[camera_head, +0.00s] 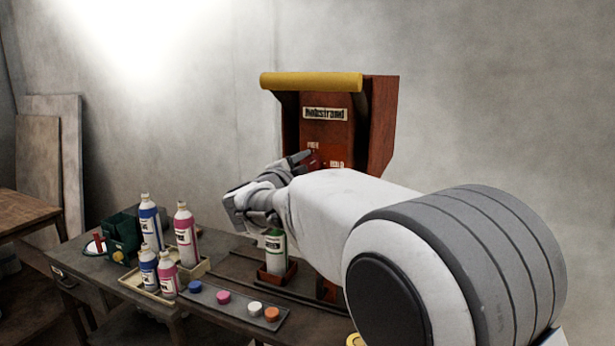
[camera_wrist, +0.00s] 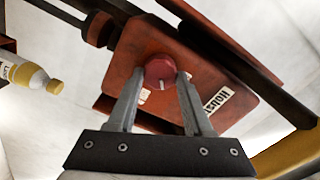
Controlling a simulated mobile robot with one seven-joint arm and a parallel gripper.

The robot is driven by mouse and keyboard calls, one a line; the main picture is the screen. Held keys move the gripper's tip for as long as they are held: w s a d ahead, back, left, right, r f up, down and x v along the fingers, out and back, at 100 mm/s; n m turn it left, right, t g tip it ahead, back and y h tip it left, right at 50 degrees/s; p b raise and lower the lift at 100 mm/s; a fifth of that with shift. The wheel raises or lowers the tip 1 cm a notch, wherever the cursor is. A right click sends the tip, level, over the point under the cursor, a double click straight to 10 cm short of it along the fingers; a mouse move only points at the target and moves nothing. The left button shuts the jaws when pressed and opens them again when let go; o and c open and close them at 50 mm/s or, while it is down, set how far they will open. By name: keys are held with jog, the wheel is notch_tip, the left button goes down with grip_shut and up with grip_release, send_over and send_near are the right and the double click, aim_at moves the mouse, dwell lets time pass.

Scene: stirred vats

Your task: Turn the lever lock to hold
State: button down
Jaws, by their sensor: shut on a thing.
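The lever lock is a round red knob (camera_wrist: 158,67) on a red-brown plate (camera_wrist: 120,77) in the wrist view. Its short white mark points toward my gripper's palm, between two white labels. In the head view my gripper (camera_head: 300,158) reaches the front of the red-brown machine (camera_head: 382,125), and the knob is hard to make out there.
The machine has a yellow padded bar (camera_head: 311,82) across its top. Several blue and pink bottles (camera_head: 186,237) stand on the bench at left, with a strip of coloured caps (camera_head: 240,303) in front.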

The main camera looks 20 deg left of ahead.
jog(key=shift+f+m+b, duration=0.15)
jog(key=shift+m+b, duration=2.55)
jog(key=shift+m, duration=1.5)
jog(key=shift+c, duration=1.5)
grip_release()
jog(key=s+a, duration=0.1)
jog(key=s, duration=1.6)
jog(key=shift+s+a, duration=0.15)
jog(key=shift+s, duration=0.05)
